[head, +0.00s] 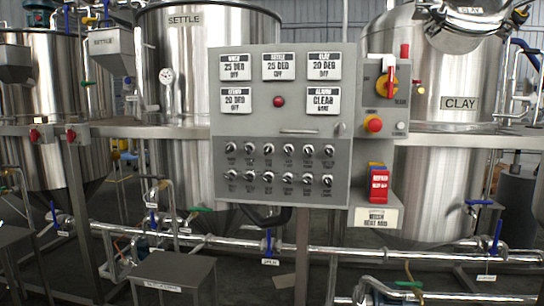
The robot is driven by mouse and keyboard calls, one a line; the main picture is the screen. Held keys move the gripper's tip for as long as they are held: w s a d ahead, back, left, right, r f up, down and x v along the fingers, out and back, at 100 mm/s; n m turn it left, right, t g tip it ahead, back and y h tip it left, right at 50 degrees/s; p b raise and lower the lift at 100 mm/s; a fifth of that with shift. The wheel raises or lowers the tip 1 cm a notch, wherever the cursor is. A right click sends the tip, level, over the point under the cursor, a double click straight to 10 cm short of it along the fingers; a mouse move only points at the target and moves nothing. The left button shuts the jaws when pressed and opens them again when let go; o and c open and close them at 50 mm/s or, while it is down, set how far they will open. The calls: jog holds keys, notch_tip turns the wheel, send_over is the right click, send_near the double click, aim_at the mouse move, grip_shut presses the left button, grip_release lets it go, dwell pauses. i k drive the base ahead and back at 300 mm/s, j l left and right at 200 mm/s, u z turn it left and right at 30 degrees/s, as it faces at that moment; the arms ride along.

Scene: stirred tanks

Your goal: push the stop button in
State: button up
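My gripper is not in view.
The grey control panel (228,190) carries displays, a red lamp (279,101) and rows of knobs. Red tags (379,183) hang below the switch box. Steel tanks (440,190) stand behind. Pipes (330,246) with blue-handled valves and a low metal table (172,270) lie below.

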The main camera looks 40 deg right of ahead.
aim_at(375, 125)
jog(key=z, duration=1.95)
